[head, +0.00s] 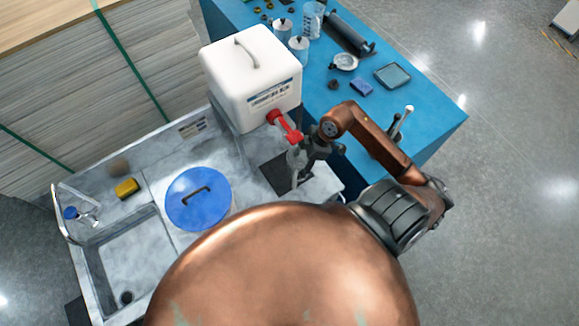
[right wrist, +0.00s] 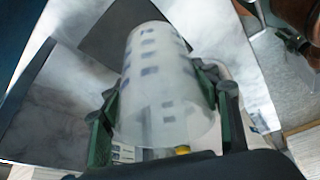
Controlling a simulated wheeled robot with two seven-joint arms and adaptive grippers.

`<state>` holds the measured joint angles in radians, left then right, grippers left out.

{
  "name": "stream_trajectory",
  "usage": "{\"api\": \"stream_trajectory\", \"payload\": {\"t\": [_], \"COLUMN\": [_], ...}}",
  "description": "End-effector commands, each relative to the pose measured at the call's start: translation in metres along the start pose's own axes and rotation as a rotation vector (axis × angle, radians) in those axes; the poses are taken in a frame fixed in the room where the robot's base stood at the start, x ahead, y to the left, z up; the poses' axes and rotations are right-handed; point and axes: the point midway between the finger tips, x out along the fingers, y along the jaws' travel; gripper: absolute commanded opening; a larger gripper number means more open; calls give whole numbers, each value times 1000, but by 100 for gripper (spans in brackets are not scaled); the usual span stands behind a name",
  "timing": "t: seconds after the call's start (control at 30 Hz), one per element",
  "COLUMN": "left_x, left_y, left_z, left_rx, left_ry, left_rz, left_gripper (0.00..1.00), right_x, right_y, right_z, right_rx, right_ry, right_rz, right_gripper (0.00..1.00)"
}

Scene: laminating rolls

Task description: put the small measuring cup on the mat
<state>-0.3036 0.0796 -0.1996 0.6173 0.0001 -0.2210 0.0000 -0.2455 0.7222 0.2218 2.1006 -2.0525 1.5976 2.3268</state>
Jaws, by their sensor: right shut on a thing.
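The small measuring cup (right wrist: 160,85) is translucent with blue marks and fills the middle of the right wrist view. My right gripper (right wrist: 160,110) is shut on its sides. In the head view the right gripper (head: 308,155) holds the cup (head: 296,164) just below the red tap. The mat (head: 272,176) is a dark square on the grey counter, partly hidden by the cup and gripper. The mat also shows behind the cup in the right wrist view (right wrist: 103,38). I cannot tell whether the cup touches it. My left gripper is out of view.
A white canister (head: 250,75) with a red tap (head: 285,126) stands close behind the gripper. A blue lid (head: 198,199) and a yellow sponge (head: 127,187) lie left, by the sink (head: 125,255). The blue table (head: 425,120) holds a larger measuring cup (head: 312,18) and a roller (head: 350,33).

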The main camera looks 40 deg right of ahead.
Motion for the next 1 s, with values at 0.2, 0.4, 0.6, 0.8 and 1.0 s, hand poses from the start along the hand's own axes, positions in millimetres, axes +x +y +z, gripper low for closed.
{"api": "stream_trajectory", "payload": {"t": [0.2,0.4,0.6,0.8,1.0], "left_x": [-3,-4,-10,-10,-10], "left_y": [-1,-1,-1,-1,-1], "left_z": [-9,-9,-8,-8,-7], "left_rx": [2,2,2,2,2], "left_ry": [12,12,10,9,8], "left_rz": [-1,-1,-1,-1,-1], "left_gripper": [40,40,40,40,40], "right_x": [32,43,69,76,78], "right_y": [12,16,16,17,17], "right_z": [-9,-11,-3,0,1], "right_rx": [-2,-3,1,-3,-3], "right_ry": [3,2,2,0,0], "right_rz": [-1,0,-2,0,0], "right_gripper": [31,31,31,31,57]}}
